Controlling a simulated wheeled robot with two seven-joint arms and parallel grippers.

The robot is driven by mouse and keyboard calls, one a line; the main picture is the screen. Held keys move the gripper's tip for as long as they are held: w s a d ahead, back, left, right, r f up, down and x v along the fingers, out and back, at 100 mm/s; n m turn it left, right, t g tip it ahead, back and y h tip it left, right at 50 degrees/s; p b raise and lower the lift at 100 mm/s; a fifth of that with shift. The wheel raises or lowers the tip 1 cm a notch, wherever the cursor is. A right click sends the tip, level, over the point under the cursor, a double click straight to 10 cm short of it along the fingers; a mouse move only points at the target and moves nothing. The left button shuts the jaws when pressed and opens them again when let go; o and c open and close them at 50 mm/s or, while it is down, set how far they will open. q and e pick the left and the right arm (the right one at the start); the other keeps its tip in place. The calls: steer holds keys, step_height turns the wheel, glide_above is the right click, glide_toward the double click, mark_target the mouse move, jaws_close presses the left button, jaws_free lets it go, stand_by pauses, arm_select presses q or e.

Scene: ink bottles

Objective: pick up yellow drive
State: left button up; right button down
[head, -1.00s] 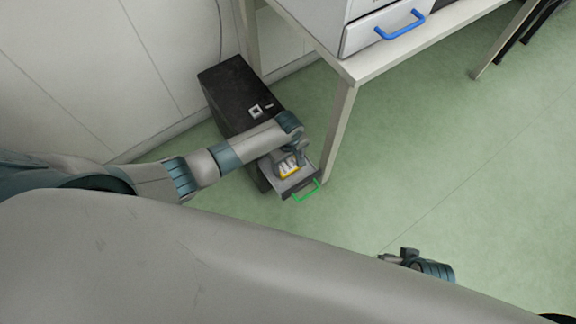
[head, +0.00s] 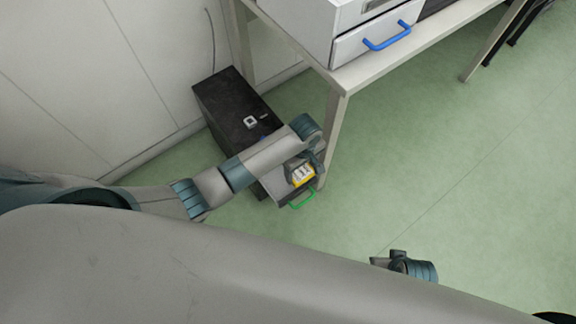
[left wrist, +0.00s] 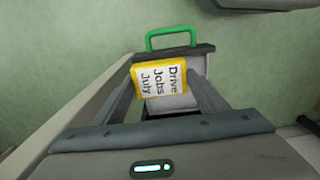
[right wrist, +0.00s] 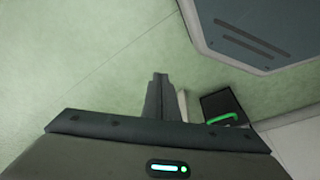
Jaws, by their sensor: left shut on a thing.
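The yellow drive (head: 302,176), with a white label reading "Drive Jobs July", is held by my left gripper (head: 300,164) over the open drawer (head: 282,192) of the black cabinet (head: 232,108). In the left wrist view the drive (left wrist: 160,80) sits between the two fingers, label facing the camera, slightly tilted. The drawer's green handle (left wrist: 172,39) shows beyond it. My right gripper (head: 384,262) is far from the drive, above the floor at the lower right. In the right wrist view its fingers (right wrist: 160,92) are together and empty.
A white table (head: 400,58) stands behind and right of the cabinet, its near leg (head: 334,140) close to my left gripper. On it is a white unit with a blue handle (head: 388,37). A wall is at the left. The green floor at the right is clear.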

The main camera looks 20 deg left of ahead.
arm_select(q)
steer(key=s+d+r, duration=0.1)
steer(key=d+r, duration=0.2)
steer(key=d, duration=0.2)
arm_select(e)
steer(key=shift+f, duration=0.85)
arm_select(q)
steer(key=shift+r, duration=0.1)
